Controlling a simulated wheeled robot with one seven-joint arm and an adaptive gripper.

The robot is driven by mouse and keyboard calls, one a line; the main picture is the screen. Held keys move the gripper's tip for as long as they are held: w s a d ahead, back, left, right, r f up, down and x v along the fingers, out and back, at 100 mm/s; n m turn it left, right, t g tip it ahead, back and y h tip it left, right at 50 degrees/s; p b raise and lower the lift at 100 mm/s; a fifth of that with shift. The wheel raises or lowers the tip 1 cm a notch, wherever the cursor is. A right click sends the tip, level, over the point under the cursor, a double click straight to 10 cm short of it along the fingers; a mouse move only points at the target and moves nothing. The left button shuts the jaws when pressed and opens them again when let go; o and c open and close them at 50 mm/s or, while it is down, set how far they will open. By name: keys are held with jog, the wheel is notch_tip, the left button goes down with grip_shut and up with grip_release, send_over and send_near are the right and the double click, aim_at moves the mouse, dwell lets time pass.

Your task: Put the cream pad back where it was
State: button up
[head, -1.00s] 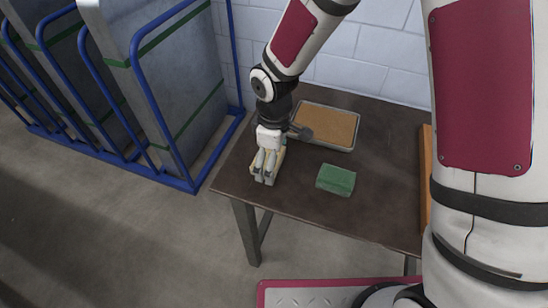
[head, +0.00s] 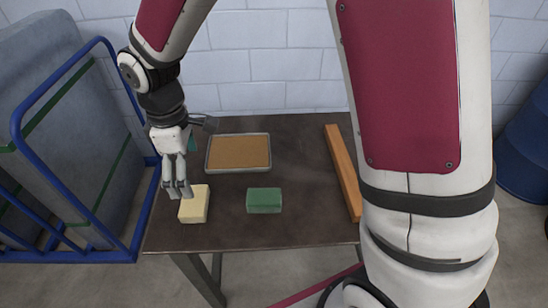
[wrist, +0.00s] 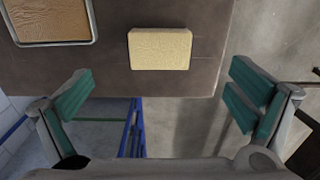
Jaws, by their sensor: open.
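The cream pad (head: 196,207) lies flat on the dark table near its left front corner. In the wrist view the cream pad (wrist: 160,49) lies beyond my fingertips, between their lines, with no finger touching it. My gripper (head: 178,192) is above and just left of the pad in the head view. In the wrist view my gripper (wrist: 157,92) is wide open and empty, with its green finger pads apart.
A metal tray with a tan, cork-like surface (head: 239,153) stands at the back of the table (head: 300,225). A green block (head: 264,201) lies right of the pad. A wooden bar (head: 342,172) lies along the right side. A blue-framed cart (head: 62,150) stands close on the left.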

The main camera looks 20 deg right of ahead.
jog(key=s+d+r+m+t+h, duration=0.1)
jog(key=s+d+r+m, duration=0.25)
jog(key=d+r, duration=0.25)
jog(key=s+d+r+m+t, duration=0.1)
jog(key=s+d+r+m, duration=0.2)
jog(key=s+d+r, duration=0.3)
jog(key=s+d+r+m, duration=0.1)
jog(key=s+d+m, duration=0.2)
jog(key=s, duration=0.3)
jog(key=s+d+r+m+t+y, duration=0.1)
jog(key=s+d+r+m, duration=0.1)
jog(key=s+d+m, duration=0.2)
jog(key=shift+s+d+r, duration=0.15)
jog(key=shift+s, duration=1.1)
jog(key=shift+r+m, duration=0.1)
jog(key=shift+m, duration=0.15)
jog(key=shift+t, duration=0.6)
notch_tip(320, 180, up, 4)
jog(key=p, duration=0.3)
jog(key=shift+s+r+p, duration=0.1)
jog(key=shift+r+p, duration=0.1)
jog(key=shift+p, duration=0.1)
